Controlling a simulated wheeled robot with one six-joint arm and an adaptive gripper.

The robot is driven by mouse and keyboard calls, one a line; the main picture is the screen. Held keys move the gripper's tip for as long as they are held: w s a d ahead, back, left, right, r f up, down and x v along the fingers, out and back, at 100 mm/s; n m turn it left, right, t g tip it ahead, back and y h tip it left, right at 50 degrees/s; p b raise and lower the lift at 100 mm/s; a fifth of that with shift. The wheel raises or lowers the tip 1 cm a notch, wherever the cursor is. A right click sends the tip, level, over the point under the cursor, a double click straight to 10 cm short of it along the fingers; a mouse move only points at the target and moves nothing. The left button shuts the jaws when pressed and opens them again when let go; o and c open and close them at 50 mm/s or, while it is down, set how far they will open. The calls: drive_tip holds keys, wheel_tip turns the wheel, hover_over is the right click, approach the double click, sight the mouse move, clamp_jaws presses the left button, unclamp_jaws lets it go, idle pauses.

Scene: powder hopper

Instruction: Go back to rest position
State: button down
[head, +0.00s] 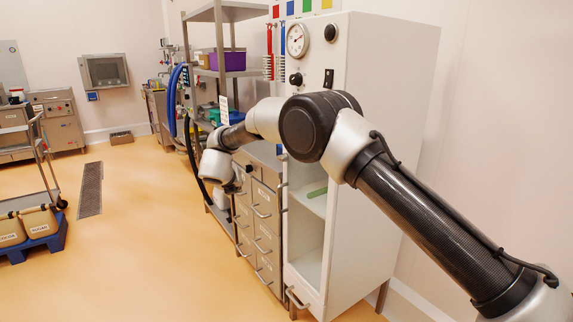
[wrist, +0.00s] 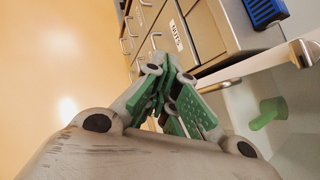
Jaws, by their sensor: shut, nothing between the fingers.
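My gripper (wrist: 172,95) shows in the wrist view with its green-padded fingers together and nothing held between them. It is in front of the steel drawer cabinet (wrist: 205,30), with the open white cabinet to its right. In the head view my arm reaches from the lower right across the front of the white cabinet (head: 385,120) to the drawers (head: 262,225). The gripper's fingers cannot be made out in the head view.
A green object (wrist: 268,113) sits inside the white cabinet; it also shows in the head view (head: 317,193). A blue item (wrist: 264,11) lies on the drawer unit's top. A steel shelf rack (head: 222,74) stands behind. Orange floor (head: 140,250) is clear at left, beside a cart (head: 35,235).

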drive_tip(key=s+d+r+n+g+y, duration=0.35)
drive_tip(key=s+d+n, duration=0.2)
drive_tip(key=n, duration=0.75)
drive_tip(key=s+d+r+n+g+y, duration=0.2)
drive_tip(key=s+d+r+n+y, duration=0.4)
drive_tip(key=n, duration=0.7)
drive_tip(key=s+d+r+n+h, duration=0.2)
drive_tip(key=s+d+r+h, duration=0.1)
drive_tip(key=s+d, duration=0.8)
drive_tip(key=s+d+r+n+h, duration=0.2)
drive_tip(key=s+d, duration=1)
drive_tip(key=d, duration=0.9)
drive_tip(key=s+d+r+n+h, duration=0.3)
drive_tip(key=s+d+r+h, duration=0.1)
drive_tip(key=s+d, duration=0.8)
drive_tip(key=d+r, duration=0.1)
drive_tip(key=d, duration=0.2)
drive_tip(key=shift+s+d+r, duration=0.15)
drive_tip(key=shift+d+r, duration=0.2)
drive_tip(key=shift+d, duration=0.05)
drive_tip(key=c, duration=2.2)
unclamp_jaws()
drive_tip(key=shift+g, duration=0.35)
